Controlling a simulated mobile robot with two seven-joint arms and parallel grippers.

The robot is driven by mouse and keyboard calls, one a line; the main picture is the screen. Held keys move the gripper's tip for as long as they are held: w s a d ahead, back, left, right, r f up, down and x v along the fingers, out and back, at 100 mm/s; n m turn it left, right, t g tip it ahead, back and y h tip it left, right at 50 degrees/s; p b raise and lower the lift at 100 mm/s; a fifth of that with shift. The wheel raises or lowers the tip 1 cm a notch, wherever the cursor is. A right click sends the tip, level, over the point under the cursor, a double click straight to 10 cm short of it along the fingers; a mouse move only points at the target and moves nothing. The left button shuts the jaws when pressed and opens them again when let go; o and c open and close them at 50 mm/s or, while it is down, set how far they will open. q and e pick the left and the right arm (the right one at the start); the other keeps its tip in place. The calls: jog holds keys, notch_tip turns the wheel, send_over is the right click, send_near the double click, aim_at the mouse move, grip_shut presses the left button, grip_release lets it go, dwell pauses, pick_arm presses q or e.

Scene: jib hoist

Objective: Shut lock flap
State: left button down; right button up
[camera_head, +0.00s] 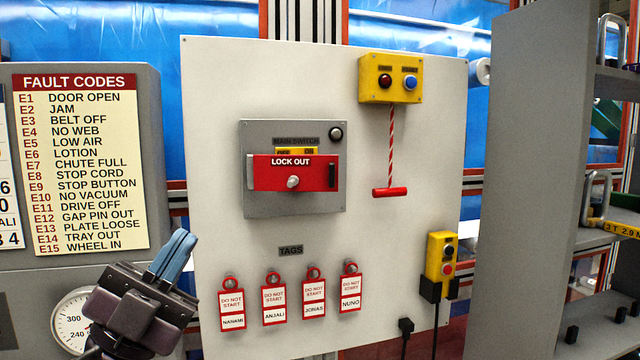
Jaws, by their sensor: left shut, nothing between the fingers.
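The red lock flap (268,174), marked "LOCK OUT", lies across the grey main switch box (262,205) on the white panel. It has a pale round knob (293,182) at its lower middle and a dark upright piece at its right end. I cannot tell whether the flap is fully flush with the box. The switch behind it is mostly hidden; only a strip of the yellow off/on label (297,151) shows above. My left gripper (182,245) is at the lower left, with blue fingers shut and empty, pointing up, well apart from the flap. My right gripper is not in view.
Several "do not start" tags (274,303) hang on hooks below the box. A yellow stop-cord box (391,79) with a red pull handle (389,192) is at the upper right. A yellow button pendant (441,256) hangs lower right. A grey shelf unit (525,180) stands right.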

aim_at(321, 177)
pick_arm(q)
jog(key=d+r+m+g, duration=0.3)
jog(key=d+m+g, duration=0.5)
jog(key=m+g, duration=0.25)
jog(key=w+d+r+n+t+y+p, duration=0.1)
jog(key=w+d+y, duration=0.1)
jog(key=w, duration=0.3)
jog(key=w+d+n+t+y, duration=0.1)
jog(key=w+d+n+y, duration=0.1)
jog(key=w, duration=0.4)
jog(key=w+d+r+n+t+y+p, duration=0.1)
jog(key=w+d+y, duration=0.2)
jog(key=w, duration=0.2)
jog(key=shift+w+r+n+t+y+p, duration=0.3)
jog(key=shift+w+n+t+y, duration=0.05)
jog(key=shift+w+y, duration=0.05)
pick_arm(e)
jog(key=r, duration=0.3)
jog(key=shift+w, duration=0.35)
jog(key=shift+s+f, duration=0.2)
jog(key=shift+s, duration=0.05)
pick_arm(q)
jog(key=shift+w+a, duration=0.1)
jog(key=shift+w, duration=0.05)
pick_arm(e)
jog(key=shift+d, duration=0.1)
